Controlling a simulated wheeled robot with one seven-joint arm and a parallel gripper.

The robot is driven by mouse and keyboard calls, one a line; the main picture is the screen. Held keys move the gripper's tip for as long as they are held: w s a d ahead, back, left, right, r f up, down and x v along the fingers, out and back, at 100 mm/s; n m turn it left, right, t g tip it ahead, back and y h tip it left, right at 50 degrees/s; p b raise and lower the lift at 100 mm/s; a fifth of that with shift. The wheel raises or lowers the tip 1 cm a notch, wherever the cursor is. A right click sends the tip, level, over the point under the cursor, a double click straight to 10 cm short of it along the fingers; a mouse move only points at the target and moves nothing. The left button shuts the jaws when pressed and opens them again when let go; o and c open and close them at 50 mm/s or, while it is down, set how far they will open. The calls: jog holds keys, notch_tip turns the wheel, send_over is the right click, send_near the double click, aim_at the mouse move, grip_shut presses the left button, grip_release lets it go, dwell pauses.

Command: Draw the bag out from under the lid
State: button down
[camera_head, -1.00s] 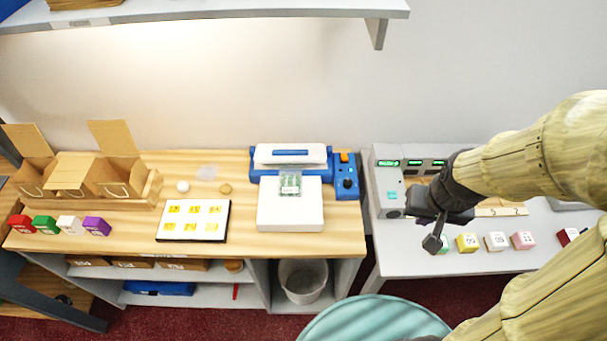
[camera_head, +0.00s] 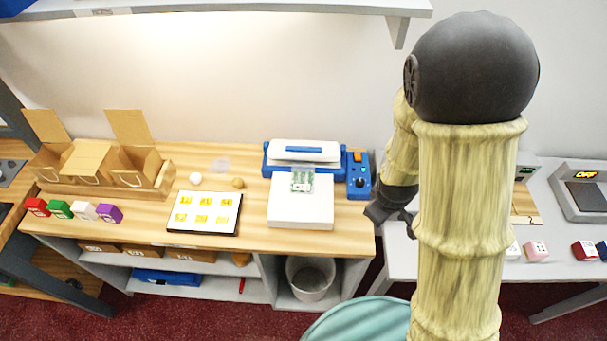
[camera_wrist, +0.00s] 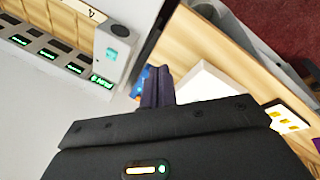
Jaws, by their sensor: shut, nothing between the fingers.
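A small clear bag with green and white contents (camera_head: 302,180) lies on the white block (camera_head: 300,215) in front of the blue-and-white sealer. Its far edge meets the front of the sealer's white lid (camera_head: 304,151); how far it reaches under is too small to tell. My gripper (camera_head: 384,214) is right of the sealer, over the gap between the two tables, apart from the bag and partly hidden by my arm. In the wrist view, my gripper's fingers (camera_wrist: 156,78) are shut and empty, with the white block (camera_wrist: 205,82) just beyond.
A blue control box (camera_head: 359,176) with an orange switch stands at the sealer's right. A white tray of yellow cards (camera_head: 205,213), a white ball (camera_head: 195,178) and a tan ball (camera_head: 238,183) are to the left. Open cardboard boxes (camera_head: 90,160) and coloured cubes stand farther left. A shelf hangs above.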

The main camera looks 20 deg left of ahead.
jog(key=w+a+f+n+t, duration=0.1)
jog(key=a+f+n+t, duration=0.1)
jog(key=a+n, duration=0.3)
jog(key=w+a+f+n+t, duration=0.1)
jog(key=a+f+n, duration=0.3)
jog(key=n, duration=0.4)
jog(key=w+a+f+n+t, duration=0.1)
jog(key=a+f+n+t, duration=0.1)
jog(key=a+f+n, duration=0.3)
jog(key=shift+a+n+t, duration=0.3)
jog(key=shift+a+n, duration=0.05)
jog(key=shift+n, duration=0.65)
jog(key=a+n+y, duration=0.1)
jog(key=a+n, duration=0.1)
jog(key=a+n+t+y, duration=0.1)
jog(key=a+n, duration=0.1)
jog(key=n, duration=0.1)
jog(key=s+a+n+y, duration=0.1)
jog(key=a+n, duration=0.1)
jog(key=a, duration=0.1)
jog(key=shift+n+t, duration=0.3)
jog(key=shift+t, duration=0.1)
jog(key=shift+w+r, duration=0.1)
jog(key=shift+w, duration=0.05)
